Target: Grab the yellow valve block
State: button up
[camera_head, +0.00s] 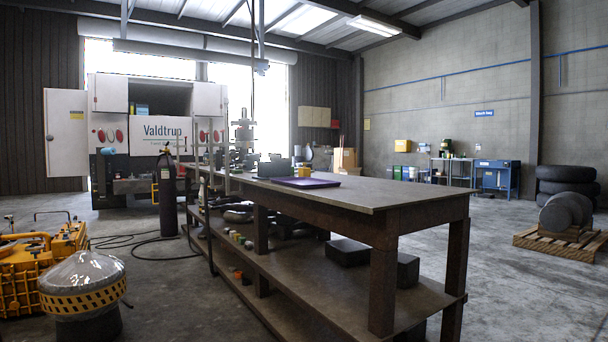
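A small yellow block (305,171) sits on the long workbench (385,192), at the far edge of a purple mat (305,182). It looks like the valve block, but it is too small to make out its shape. My gripper is not in view.
The near end of the bench top is bare. A lower shelf (330,290) holds dark blocks and small parts. Yellow machinery (30,262) and a wrapped dome-shaped part (84,285) stand at the left. A black gas cylinder (167,195) stands beside the bench.

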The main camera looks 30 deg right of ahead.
aim_at(304, 171)
jog(key=u, duration=0.15)
jog(key=i, duration=0.6)
jog(key=u, duration=0.3)
jog(key=i, duration=3.7)
jog(key=z, duration=1.3)
jog(key=i, duration=1.1)
jog(key=z, duration=1.5)
jog(key=i, duration=0.45)
jog(key=z, duration=0.1)
jog(key=k, duration=0.45)
jog(key=u, duration=1.3)
jog(key=i, duration=0.1)
jog(key=z, duration=0.45)
